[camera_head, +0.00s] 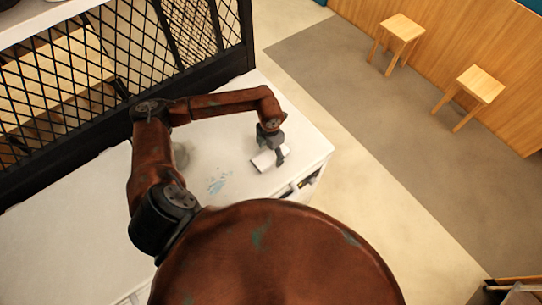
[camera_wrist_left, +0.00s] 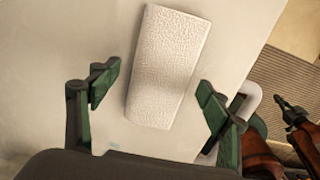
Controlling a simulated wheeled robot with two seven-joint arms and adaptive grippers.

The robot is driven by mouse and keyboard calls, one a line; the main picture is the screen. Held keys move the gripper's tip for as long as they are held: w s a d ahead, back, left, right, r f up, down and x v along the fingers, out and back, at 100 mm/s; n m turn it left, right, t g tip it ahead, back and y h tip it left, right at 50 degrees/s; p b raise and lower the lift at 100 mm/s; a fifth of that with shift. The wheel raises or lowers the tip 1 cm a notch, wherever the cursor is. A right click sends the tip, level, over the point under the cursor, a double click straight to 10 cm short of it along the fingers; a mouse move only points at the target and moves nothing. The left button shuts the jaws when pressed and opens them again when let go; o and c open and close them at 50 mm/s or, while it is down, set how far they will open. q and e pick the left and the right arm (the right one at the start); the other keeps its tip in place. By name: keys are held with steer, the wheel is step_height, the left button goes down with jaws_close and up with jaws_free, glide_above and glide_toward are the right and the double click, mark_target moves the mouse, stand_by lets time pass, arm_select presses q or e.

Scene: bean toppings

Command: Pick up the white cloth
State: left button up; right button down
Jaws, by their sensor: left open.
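The white cloth (camera_head: 264,160) lies on the white counter (camera_head: 225,128), near its right end. In the left wrist view the cloth (camera_wrist_left: 168,68) is a folded, textured rectangle, slightly tilted, between and beyond the two fingers. My left gripper (camera_head: 277,155) is over the cloth and hides part of it in the head view. In the left wrist view the left gripper (camera_wrist_left: 158,98) is open, with its green fingers apart on either side of the cloth and nothing between them in its grip. My right gripper does not show in the head view.
A blue smear (camera_head: 218,184) marks the counter left of the cloth. A black mesh partition (camera_head: 130,60) stands along the counter's back. An open drawer or shelf (camera_head: 300,186) shows at the counter's front edge. Two wooden stools (camera_head: 403,27) (camera_head: 481,84) stand far off on the floor.

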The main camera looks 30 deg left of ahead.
arm_select(q)
steer(key=shift+c, duration=0.4)
steer(key=c, duration=1.2)
steer(key=shift+o, duration=0.2)
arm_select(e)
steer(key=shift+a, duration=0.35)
arm_select(q)
steer(key=shift+r, duration=0.15)
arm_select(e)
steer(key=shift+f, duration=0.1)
arm_select(q)
steer(key=shift+r, duration=0.55)
steer(key=s+d+r+b, duration=0.3)
steer(key=s+d+r, duration=0.5)
steer(key=d+r, duration=0.3)
steer(key=shift+s+r, duration=0.15)
steer(key=shift+r, duration=0.2)
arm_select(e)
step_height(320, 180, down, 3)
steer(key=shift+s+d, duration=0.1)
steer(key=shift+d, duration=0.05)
